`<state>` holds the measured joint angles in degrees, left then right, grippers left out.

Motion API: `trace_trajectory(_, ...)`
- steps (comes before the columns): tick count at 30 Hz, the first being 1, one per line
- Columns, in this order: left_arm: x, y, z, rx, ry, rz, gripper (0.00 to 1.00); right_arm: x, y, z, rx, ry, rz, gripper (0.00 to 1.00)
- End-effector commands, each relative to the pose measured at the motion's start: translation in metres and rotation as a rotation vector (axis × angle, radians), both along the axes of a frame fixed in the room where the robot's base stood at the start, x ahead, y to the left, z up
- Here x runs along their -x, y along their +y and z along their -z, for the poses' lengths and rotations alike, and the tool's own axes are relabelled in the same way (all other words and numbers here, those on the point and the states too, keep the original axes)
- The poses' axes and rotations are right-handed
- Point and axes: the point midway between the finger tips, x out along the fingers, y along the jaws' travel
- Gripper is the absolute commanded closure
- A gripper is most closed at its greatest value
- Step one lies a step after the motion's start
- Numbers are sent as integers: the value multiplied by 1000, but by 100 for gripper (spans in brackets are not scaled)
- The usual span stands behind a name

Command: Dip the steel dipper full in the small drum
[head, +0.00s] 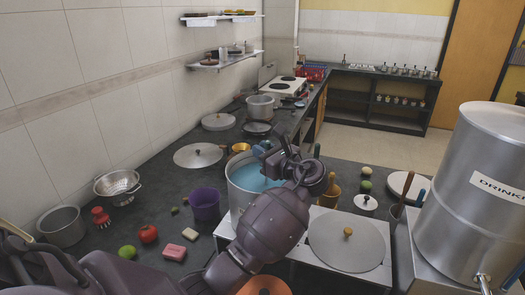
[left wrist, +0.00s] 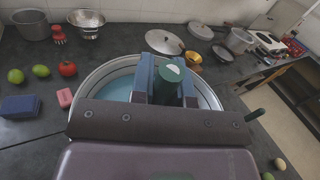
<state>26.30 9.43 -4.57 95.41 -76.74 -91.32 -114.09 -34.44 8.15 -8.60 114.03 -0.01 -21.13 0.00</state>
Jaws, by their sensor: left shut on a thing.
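The small drum (head: 234,203) is an open steel vessel with blue liquid inside, standing in the middle of the head view. Its rim also shows in the left wrist view (left wrist: 90,86). My right gripper is not in view.
A large steel drinking-water tank (head: 490,190) stands at the right. A round lid (head: 340,250) lies in front of the drum. A purple cup (head: 205,205), a soap bar (head: 174,252) and a tomato (head: 148,234) lie left of it.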

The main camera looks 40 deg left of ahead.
Motion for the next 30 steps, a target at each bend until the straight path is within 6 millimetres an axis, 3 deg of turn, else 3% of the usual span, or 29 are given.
trace_trajectory(10, 0, 0, -17, -1, 3, 0, 100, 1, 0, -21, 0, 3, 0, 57)
trace_trajectory(30, 0, 0, -53, 0, 0, 0, 100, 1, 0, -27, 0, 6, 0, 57)
